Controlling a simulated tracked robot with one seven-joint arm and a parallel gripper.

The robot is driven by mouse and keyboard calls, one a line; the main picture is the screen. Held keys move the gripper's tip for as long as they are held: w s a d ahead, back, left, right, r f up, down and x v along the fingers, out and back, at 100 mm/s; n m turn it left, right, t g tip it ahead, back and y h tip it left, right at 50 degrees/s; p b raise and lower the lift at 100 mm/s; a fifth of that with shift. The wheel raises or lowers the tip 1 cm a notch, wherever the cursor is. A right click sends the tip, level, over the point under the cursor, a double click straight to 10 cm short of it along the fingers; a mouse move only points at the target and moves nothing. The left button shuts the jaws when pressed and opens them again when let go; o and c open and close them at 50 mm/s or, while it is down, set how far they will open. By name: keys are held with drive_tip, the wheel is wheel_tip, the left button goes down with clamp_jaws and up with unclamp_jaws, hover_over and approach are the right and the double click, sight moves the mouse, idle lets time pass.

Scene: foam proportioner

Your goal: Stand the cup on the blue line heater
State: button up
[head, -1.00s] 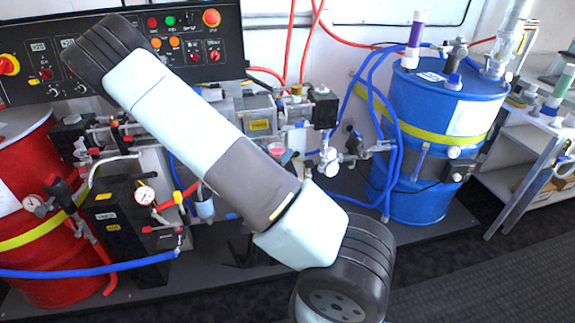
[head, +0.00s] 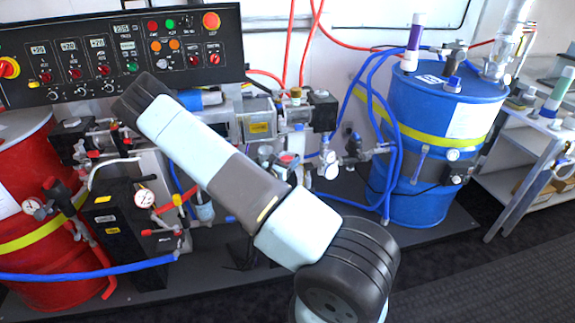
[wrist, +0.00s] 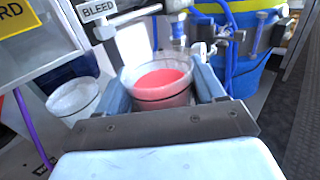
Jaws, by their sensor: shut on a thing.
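The cup (wrist: 162,85) is clear and holds pink-red liquid. In the wrist view it is between the two pale blue fingers of my gripper (wrist: 168,92), which is shut on it. The cup looks close to upright, with its rim open at the top. In the head view my arm crosses the middle of the scene, and I cannot clearly make out the gripper or cup. I cannot tell for sure which unit is the blue line heater; no readable label marks it.
A blue drum (head: 440,105) with hoses stands right and a red drum (head: 30,170) left. A black cabinet (head: 118,235) with a gauge is beside the red drum. In the wrist view a second clear container (wrist: 75,98) stands left; a BLEED sign (wrist: 97,10) and valve parts lie just beyond the cup.

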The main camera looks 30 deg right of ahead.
drive_tip(key=shift+f, duration=1.05)
drive_tip(key=o, duration=1.2)
drive_tip(key=shift+f, duration=0.1)
